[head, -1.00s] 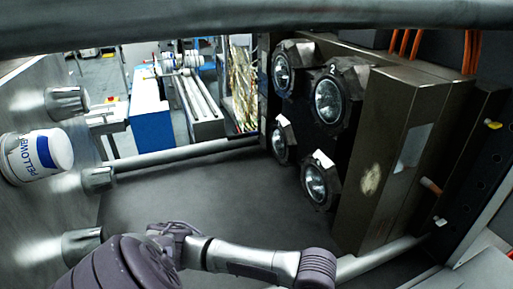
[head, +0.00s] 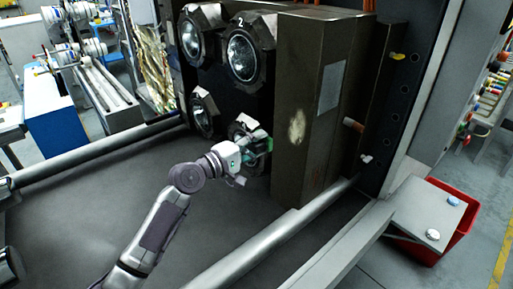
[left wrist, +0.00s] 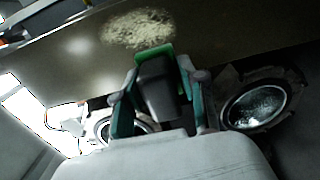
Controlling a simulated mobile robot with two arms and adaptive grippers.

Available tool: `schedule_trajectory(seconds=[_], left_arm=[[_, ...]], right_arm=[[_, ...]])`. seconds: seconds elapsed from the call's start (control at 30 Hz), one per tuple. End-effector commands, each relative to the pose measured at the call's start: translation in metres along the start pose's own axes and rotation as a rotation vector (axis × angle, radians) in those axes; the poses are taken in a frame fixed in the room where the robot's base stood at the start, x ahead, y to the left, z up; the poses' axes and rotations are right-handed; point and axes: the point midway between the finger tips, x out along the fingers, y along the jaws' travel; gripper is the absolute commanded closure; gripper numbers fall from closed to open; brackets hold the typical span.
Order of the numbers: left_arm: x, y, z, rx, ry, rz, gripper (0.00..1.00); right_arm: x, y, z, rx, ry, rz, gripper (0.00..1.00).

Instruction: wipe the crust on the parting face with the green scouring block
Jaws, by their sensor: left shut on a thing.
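The crust (head: 297,127) is a pale rough patch on the parting face (head: 306,172) of the large brown-grey mould block. In the left wrist view the crust (left wrist: 138,27) is at the top, just beyond the fingers. My left gripper (head: 262,146) is beside that face, left of the crust in the head view. It is shut on the green scouring block (left wrist: 154,52), whose green edge shows between the fingers, close to the crust's lower edge. The fingers hide most of the block, and I cannot tell whether it touches the face. My right gripper is out of view.
Several dark round-lensed fittings (head: 244,56) sit left of the mould block, close behind my left gripper. A round steel bar (head: 270,230) runs below. A red bin (head: 452,226) stands at right. The dark floor panel (head: 90,200) at left is clear.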

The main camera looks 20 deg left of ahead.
Motion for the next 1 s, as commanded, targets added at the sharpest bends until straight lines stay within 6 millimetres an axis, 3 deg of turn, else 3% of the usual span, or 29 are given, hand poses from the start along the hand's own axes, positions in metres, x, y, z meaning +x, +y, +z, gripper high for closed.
schedule_trajectory(seconds=[0.17, 0.6, 1.0], left_arm=[[0.008, 0.003, -0.005, 0.0, 0.016, 0.017, 0.87], [0.05, 0.003, -0.005, 0.0, 0.014, 0.014, 0.87], [0.06, 0.004, -0.005, 0.001, 0.013, 0.012, 0.87]], right_arm=[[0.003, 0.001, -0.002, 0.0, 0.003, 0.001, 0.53], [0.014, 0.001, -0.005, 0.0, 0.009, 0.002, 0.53], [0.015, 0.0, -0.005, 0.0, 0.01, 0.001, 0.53]])
